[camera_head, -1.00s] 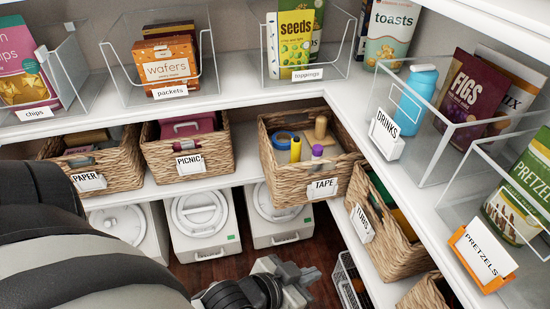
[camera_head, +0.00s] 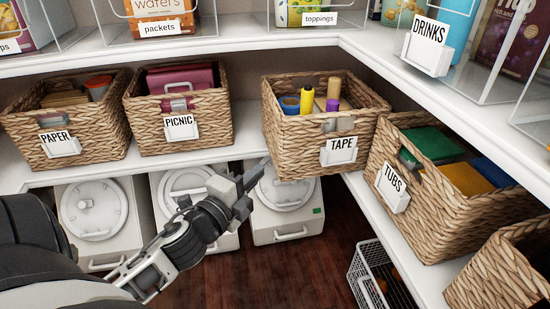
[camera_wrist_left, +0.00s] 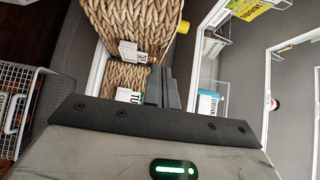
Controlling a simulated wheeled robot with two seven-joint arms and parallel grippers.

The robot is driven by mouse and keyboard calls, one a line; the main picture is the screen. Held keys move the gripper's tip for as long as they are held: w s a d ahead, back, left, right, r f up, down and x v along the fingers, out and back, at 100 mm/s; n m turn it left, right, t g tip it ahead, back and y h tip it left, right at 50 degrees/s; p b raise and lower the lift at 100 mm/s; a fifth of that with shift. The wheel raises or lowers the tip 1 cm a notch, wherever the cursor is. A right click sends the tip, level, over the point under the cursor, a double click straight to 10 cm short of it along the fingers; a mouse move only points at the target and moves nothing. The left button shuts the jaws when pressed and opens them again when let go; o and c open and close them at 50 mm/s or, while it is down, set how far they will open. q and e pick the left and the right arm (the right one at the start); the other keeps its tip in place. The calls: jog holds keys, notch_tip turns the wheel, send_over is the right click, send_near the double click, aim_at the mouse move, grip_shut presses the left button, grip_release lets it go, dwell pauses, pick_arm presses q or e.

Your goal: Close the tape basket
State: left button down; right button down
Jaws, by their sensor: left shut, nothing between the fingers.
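The wicker tape basket (camera_head: 297,145) stands on the lower shelf near the inner corner and juts out past the shelf's front edge. Its white TAPE label (camera_head: 340,151) is on the front; a blue tape roll, a yellow bottle and other items stick up inside. My left gripper (camera_head: 252,180) is shut and empty, in front of the shelf, just left of and below the basket's front. In the left wrist view the shut fingers (camera_wrist_left: 167,88) point toward a wicker basket (camera_wrist_left: 130,22) that appears to be the tape basket. My right gripper is not in view.
The picnic basket (camera_head: 205,140) and paper basket (camera_head: 95,135) stand to the left. The tubs basket (camera_head: 430,225) is close on the right, on the side shelf. White round-fronted bins (camera_head: 290,222) sit below. A wire basket (camera_head: 365,285) is on the dark floor.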

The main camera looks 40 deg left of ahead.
pick_arm(q)
jog(key=b, duration=0.1)
send_near(283, 133)
jog(key=w+d, duration=0.3)
jog(key=shift+w+a+b, duration=0.6)
jog(key=shift+w+a, duration=0.55)
jog(key=shift+w, duration=0.05)
jog(key=shift+w+a, duration=0.3)
jog(key=shift+a, duration=0.1)
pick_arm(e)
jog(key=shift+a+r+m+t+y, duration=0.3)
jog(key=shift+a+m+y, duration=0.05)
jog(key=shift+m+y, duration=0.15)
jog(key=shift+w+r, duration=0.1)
pick_arm(q)
jog(key=shift+w+a, duration=0.1)
jog(key=shift+w, duration=0.05)
